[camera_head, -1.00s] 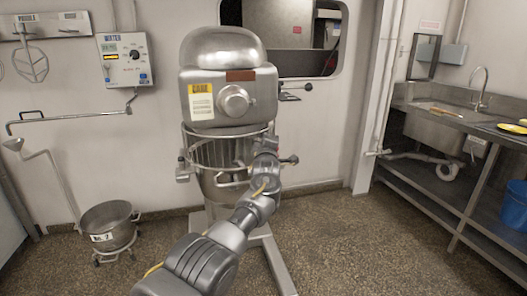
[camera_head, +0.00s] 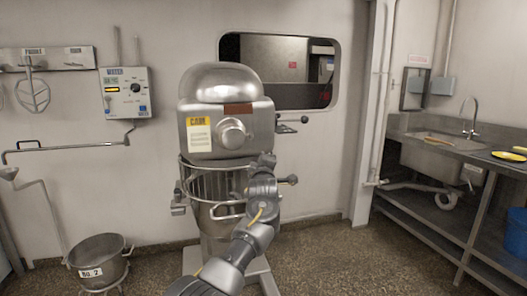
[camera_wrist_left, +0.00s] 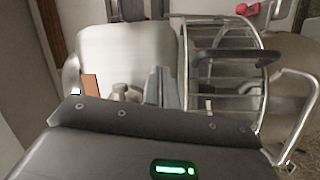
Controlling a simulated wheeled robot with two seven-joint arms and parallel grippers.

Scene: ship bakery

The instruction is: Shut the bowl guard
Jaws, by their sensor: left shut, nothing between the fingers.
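The planetary mixer (camera_head: 226,85) stands against the wall, with its wire bowl guard (camera_head: 205,184) below the head and around the top of the bowl (camera_head: 212,217). The guard's curved bars also show in the left wrist view (camera_wrist_left: 225,68). I cannot tell for sure whether the guard is fully shut. My left gripper (camera_head: 266,160) is at the right front of the mixer, near the guard's right side. In the left wrist view its fingers (camera_wrist_left: 164,86) are together and empty, to the left of the bars. Contact with the guard cannot be told. My right gripper is out of view.
A wheeled bowl (camera_head: 98,262) stands on the floor at left. A wall control box (camera_head: 125,93) and pipe are behind it. A sink bench (camera_head: 440,140) is at right. The floor between is clear.

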